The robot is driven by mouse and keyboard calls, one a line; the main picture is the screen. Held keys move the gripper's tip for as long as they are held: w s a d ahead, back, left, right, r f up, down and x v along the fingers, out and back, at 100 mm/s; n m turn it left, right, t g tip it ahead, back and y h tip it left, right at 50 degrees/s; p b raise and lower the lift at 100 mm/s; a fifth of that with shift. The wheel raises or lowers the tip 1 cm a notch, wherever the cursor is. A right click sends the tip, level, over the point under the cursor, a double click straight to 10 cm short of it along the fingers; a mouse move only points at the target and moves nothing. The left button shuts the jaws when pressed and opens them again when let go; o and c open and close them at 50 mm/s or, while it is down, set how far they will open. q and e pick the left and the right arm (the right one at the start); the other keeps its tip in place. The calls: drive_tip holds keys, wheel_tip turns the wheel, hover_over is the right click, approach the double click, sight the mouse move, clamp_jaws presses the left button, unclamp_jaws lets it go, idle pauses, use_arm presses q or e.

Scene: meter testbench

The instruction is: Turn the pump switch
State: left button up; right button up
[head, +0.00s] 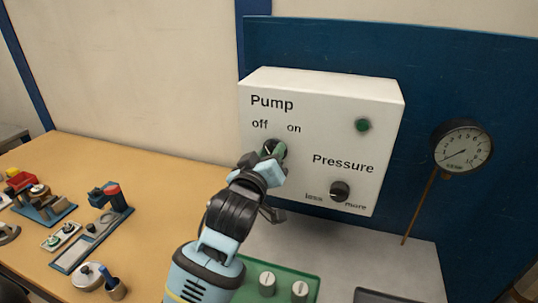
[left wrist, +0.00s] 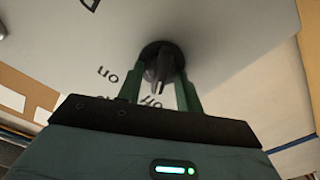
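The white control box (head: 320,140) has the pump switch (head: 268,147) under the labels "off" and "on". My left gripper (head: 277,152) is at the switch and partly covers it. In the left wrist view the dark switch (left wrist: 162,62) sits between the two green fingers of my left gripper (left wrist: 161,85). The fingers are open, with a gap on each side of the switch's narrow handle. The handle points towards the "off" label (left wrist: 152,102), which shows upside down and partly hidden there. My right gripper is not in view.
A pressure knob (head: 340,191) and a dark green lamp (head: 362,125) are on the box. A round gauge (head: 463,146) stands right of it. A green block with knobs (head: 283,286) lies below. Several small devices cover the wooden table (head: 160,170) at left.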

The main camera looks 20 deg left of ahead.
use_arm(q)
drive_tip(key=shift+c, duration=0.2)
clamp_jaws()
drive_tip(key=shift+m, duration=0.3)
drive_tip(key=m, duration=1.1)
drive_tip(key=shift+d+f, duration=0.1)
drive_tip(key=shift+d, duration=0.15)
drive_tip(key=shift+m, duration=0.3)
drive_tip(key=shift+o, duration=0.2)
unclamp_jaws()
